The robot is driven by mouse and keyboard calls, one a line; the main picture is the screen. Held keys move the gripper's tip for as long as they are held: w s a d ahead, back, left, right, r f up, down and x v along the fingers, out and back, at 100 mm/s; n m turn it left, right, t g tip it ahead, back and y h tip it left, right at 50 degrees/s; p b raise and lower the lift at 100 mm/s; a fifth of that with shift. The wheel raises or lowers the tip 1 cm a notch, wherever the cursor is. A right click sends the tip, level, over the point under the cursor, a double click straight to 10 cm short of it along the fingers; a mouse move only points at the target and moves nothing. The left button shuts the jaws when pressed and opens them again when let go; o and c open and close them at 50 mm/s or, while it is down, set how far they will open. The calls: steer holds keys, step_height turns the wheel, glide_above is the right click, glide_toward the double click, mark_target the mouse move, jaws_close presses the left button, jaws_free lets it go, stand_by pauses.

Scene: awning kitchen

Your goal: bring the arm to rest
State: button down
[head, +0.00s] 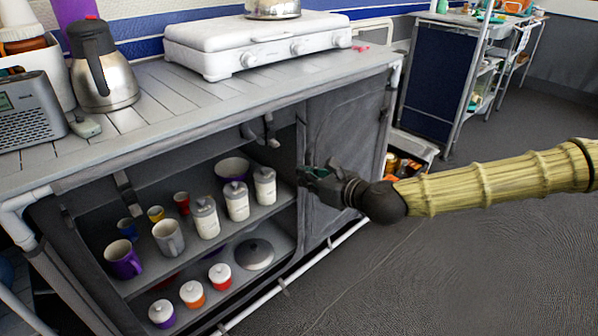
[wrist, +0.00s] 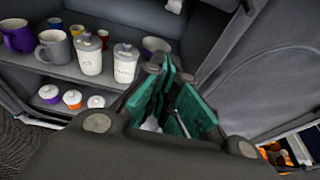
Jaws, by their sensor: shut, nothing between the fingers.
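My gripper (head: 318,178) is shut and empty. It is in front of the right end of the open cabinet (head: 118,270), beside the canisters on the upper shelf. My arm reaches in from the right edge of the head view. In the wrist view the green finger pads of my gripper (wrist: 172,100) are close together, and the cabinet shelves show beyond them. A white canister (head: 265,187) is the nearest shelf item to the fingers in the head view. I cannot tell whether the gripper touches the cabinet.
The upper shelf holds a purple mug (head: 123,260), a grey mug (head: 168,238) and canisters; small lidded jars (head: 220,276) stand below. A dark panel (head: 345,150) is right of the gripper. A stove (head: 255,45) and kettle (head: 102,70) stand on the counter. Floor at right (head: 450,270) is clear.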

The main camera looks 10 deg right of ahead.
steer(key=shift+s+d+r, duration=0.1)
steer(key=shift+s+d, duration=0.05)
steer(key=shift+s, duration=0.1)
steer(key=s+a+f+n+g+h, duration=0.15)
steer(key=s+f+n, duration=0.35)
steer(key=f, duration=0.5)
steer(key=s+a+f+n+g, duration=0.1)
steer(key=s+f+n+g, duration=0.25)
steer(key=s+f, duration=0.55)
steer(key=s+a+f+n+g+h, duration=0.15)
steer(key=s+f+n, duration=0.35)
steer(key=f, duration=0.6)
steer(key=s+d+f+n+g+h, duration=0.3)
steer(key=s+d+f+n, duration=0.45)
steer(key=s, duration=0.25)
steer(key=s+d+f+n+g+h, duration=0.3)
steer(key=s+d+f+n, duration=0.35)
steer(key=s+d, duration=0.3)
step_height(320, 180, up, 36)
steer(key=p, duration=3.5)
steer(key=shift+n, duration=0.45)
steer(key=shift+s+f+t, duration=0.15)
steer(key=shift+s+t, duration=0.05)
steer(key=shift+t, duration=0.05)
